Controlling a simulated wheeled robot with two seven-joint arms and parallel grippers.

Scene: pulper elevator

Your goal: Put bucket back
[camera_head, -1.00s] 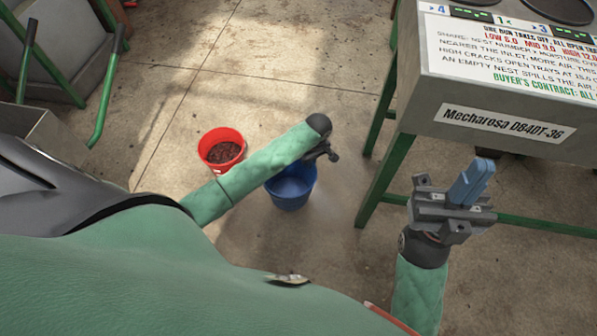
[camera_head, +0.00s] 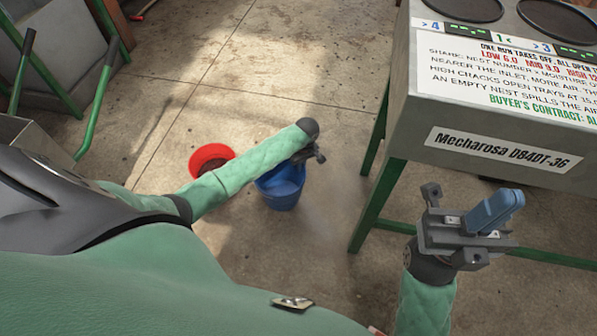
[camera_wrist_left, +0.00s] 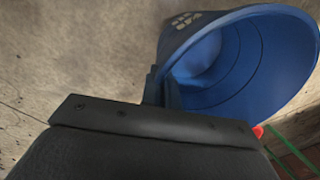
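The blue bucket (camera_head: 281,190) is near the middle of the head view, beside and below my left gripper (camera_head: 313,156). In the left wrist view the bucket (camera_wrist_left: 262,62) is large, its mouth turned toward the camera and its inside looking empty. The fingers of my left gripper (camera_wrist_left: 162,92) straddle its rim, one outside and one inside, and look shut on the wall. Whether its base touches the floor is hard to tell. My right gripper (camera_head: 462,228) is at the right, with a blue handheld object (camera_head: 494,211) between its fingers.
A red bucket (camera_head: 209,158) stands on the floor left of the blue one, partly hidden by my left arm. A grey machine (camera_head: 500,120) on green legs (camera_head: 371,205) fills the right. Green-handled equipment (camera_head: 97,100) is at the upper left. The floor between is clear.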

